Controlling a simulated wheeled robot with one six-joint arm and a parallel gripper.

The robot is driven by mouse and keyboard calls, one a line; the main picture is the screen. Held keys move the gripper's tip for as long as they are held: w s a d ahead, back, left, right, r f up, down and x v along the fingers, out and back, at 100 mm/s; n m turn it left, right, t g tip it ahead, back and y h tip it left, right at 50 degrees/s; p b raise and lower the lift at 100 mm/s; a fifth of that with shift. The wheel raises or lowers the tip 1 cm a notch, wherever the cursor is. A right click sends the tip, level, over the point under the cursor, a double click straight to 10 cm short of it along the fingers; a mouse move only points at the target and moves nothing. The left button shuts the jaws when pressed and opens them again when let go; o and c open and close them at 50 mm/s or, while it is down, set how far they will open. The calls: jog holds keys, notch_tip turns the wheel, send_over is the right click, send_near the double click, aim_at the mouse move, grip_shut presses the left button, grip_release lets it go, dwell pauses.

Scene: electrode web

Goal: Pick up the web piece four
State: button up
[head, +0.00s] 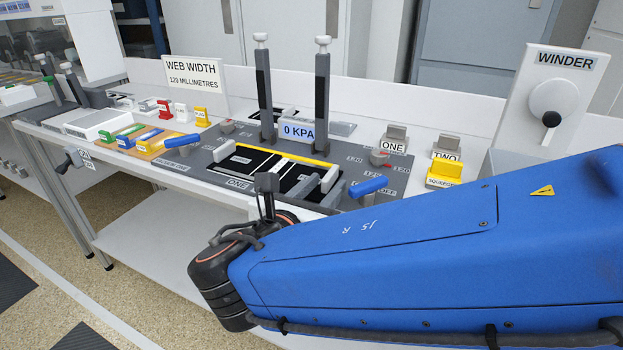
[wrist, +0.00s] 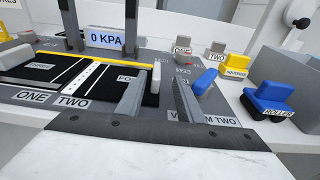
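A black piece (wrist: 118,88) lies flat on the bed, its label starting "FO"; it appears to be web piece four. My left finger hides the rest of the label and part of the piece's right side. My gripper (wrist: 160,92) is open and empty, its two grey fingers apart. The left finger overlaps the piece in the wrist view, the right finger is over the grey plate beside it. I cannot tell whether either touches. In the head view my gripper (head: 318,190) is partly behind my blue arm.
Another black piece (wrist: 37,67) lies left, past a white strip. A yellow bar (wrist: 90,58) runs along the bed's back edge. Two tall posts (head: 264,90) stand behind, with the 0 KPA display (head: 298,131). A blue handle (wrist: 206,80) and blue roller block (wrist: 268,97) stand right.

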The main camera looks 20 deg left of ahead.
aim_at(330, 172)
jog(key=shift+w+a+f, duration=0.1)
jog(key=shift+w+f, duration=0.1)
jog(key=shift+w, duration=1.1)
jog(key=shift+w+a+f, duration=0.1)
jog(key=shift+w+f, duration=0.05)
jog(key=shift+w, duration=1.1)
grip_shut()
